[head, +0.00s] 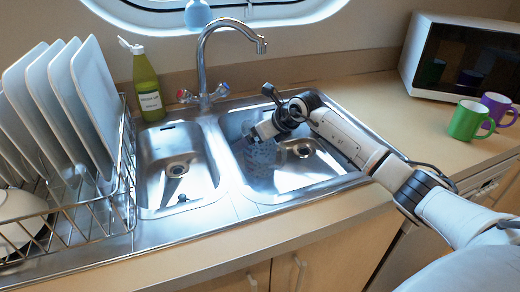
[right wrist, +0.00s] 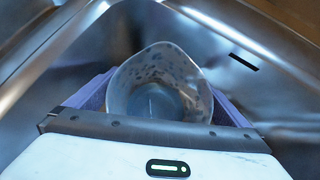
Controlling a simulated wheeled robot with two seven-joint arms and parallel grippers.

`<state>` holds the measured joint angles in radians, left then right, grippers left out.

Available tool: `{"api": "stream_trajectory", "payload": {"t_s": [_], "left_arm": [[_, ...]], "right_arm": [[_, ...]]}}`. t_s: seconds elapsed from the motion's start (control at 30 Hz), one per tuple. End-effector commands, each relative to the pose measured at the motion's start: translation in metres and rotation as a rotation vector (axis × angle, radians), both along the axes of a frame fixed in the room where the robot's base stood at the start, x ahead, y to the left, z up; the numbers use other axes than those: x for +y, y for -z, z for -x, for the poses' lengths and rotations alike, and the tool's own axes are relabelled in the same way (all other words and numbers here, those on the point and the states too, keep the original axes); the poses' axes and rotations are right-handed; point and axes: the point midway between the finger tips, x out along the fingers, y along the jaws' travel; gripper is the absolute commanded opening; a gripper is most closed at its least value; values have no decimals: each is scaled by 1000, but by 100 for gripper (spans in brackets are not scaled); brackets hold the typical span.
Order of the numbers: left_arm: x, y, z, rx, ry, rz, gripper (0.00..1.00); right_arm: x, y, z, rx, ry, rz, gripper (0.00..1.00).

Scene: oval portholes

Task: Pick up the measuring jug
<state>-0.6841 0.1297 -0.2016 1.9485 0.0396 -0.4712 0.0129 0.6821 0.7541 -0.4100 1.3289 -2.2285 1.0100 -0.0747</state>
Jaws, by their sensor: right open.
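The clear measuring jug (right wrist: 158,85) stands out in the right wrist view, its open rim facing the camera. In the head view the jug (head: 261,158) is in the right sink basin, partly hidden by my right gripper (head: 257,143). My right gripper (right wrist: 158,100) also shows in the right wrist view, open, with one finger on either side of the jug. I cannot tell whether the fingers touch it. My left gripper is not in view.
Metal basin walls (head: 323,162) surround my right gripper closely. The tap (head: 204,75) arches behind the sink. A dish rack (head: 75,215) with white plates stands left, with a green bottle (head: 147,88) nearby. Green (head: 465,121) and purple (head: 496,106) mugs stand right, by a microwave (head: 460,58).

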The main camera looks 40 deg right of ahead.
Motion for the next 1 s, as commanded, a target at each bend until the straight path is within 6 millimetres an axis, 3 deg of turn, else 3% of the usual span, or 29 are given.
{"api": "stream_trajectory", "payload": {"t_s": [0.27,0.6,0.63,1.0], "left_arm": [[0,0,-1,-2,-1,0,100],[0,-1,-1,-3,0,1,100],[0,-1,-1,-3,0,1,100],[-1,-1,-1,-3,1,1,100]], "right_arm": [[0,2,-2,-1,1,1,98],[0,-1,-3,-7,1,-1,41],[0,-1,-3,-7,1,-1,39],[0,-4,-3,-7,1,-1,39]]}}
